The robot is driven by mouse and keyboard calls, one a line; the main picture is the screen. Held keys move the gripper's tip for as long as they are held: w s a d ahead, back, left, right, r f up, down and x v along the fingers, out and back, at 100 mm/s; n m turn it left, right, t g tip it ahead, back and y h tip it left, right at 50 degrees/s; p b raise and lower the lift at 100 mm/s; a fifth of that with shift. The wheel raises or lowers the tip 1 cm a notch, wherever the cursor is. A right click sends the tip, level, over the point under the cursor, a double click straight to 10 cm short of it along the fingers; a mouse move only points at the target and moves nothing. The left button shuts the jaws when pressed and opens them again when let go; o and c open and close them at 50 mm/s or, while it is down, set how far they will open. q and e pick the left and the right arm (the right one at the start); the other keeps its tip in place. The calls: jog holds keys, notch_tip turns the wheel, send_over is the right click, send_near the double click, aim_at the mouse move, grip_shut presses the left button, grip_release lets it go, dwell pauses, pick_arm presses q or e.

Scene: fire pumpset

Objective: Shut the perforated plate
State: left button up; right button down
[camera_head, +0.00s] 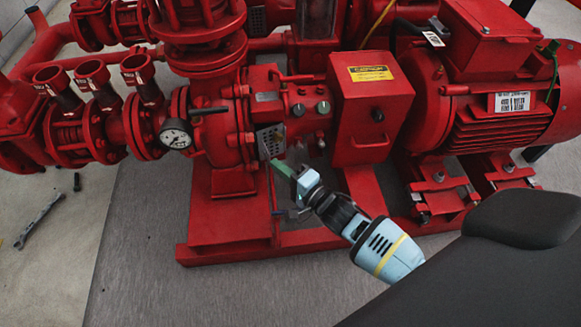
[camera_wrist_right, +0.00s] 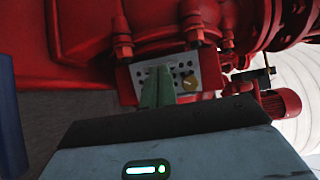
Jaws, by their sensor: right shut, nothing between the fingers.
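The perforated plate (camera_head: 270,141) is a small grey plate with holes on the red pump housing, left of the red control box. In the right wrist view the perforated plate (camera_wrist_right: 208,70) shows behind the fingertips, with a brass-coloured round knob or screw on it. My right gripper (camera_head: 281,168) is shut and empty, its green fingers pointing up and left at the plate's lower edge. In the right wrist view the fingers (camera_wrist_right: 157,88) overlap the plate's lower middle; I cannot tell whether they touch it. My left gripper is not in view.
The red control box (camera_head: 371,104) with a black knob stands right of the plate, and a red motor (camera_head: 492,82) beyond it. A pressure gauge (camera_head: 176,136) sits to the left. A wrench (camera_head: 39,221) lies on the floor.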

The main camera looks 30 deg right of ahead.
jog(key=shift+w+a, duration=0.1)
jog(key=shift+w, duration=0.25)
jog(key=shift+w+a+m+t+h, duration=0.3)
jog(key=shift+w+a+m+h, duration=0.3)
jog(key=shift+w+a+h, duration=0.4)
jog(key=shift+p, duration=0.3)
jog(key=s+p, duration=0.4)
jog(key=s, duration=1)
